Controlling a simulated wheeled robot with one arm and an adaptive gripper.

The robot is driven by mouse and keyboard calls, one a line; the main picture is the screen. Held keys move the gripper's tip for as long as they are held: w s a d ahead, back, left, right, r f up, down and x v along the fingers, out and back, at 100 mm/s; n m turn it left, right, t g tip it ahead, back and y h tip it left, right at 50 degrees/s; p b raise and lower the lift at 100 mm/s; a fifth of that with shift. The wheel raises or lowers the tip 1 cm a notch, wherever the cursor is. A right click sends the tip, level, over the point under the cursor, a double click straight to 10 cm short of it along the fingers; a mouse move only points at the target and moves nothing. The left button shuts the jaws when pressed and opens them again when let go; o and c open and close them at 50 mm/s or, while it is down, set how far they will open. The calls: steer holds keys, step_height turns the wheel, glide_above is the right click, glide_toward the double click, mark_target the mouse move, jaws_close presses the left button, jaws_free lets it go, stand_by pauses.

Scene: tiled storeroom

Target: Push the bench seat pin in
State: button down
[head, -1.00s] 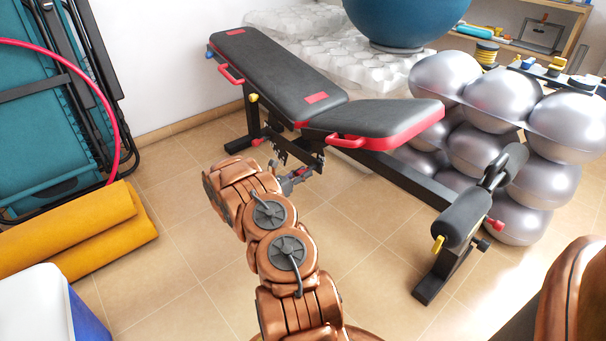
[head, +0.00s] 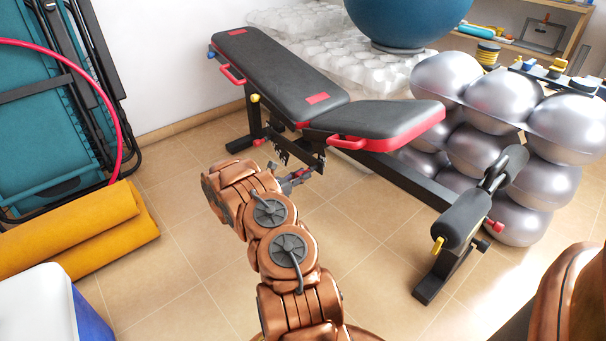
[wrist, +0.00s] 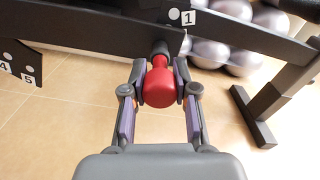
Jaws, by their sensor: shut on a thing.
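The weight bench has a black padded back and a black bench seat (head: 385,118) with red edges, tilted up at its right end. In the wrist view the seat pin (wrist: 159,84) has a round red knob and a dark collar, and it meets the black frame beside the plate marked 1. My gripper (wrist: 160,88) is shut on the red knob, with one finger on each side. In the head view my gripper (head: 296,178) is under the bench, near the seat hinge, and the knob is too small to make out clearly.
Silver balls (head: 502,98) are stacked behind the bench at the right. Rolled yellow mats (head: 75,232) and a white-and-blue box (head: 45,305) lie at the left. A padded leg roller (head: 462,220) stands at the bench's front. Tiled floor is free around my arm.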

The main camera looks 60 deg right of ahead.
steer(key=c, duration=0.9)
jaws_free()
steer(key=shift+o, duration=0.2)
steer(key=shift+a, duration=0.1)
steer(key=v, duration=1.1)
steer(key=shift+a, duration=0.4)
steer(key=shift+w, duration=0.15)
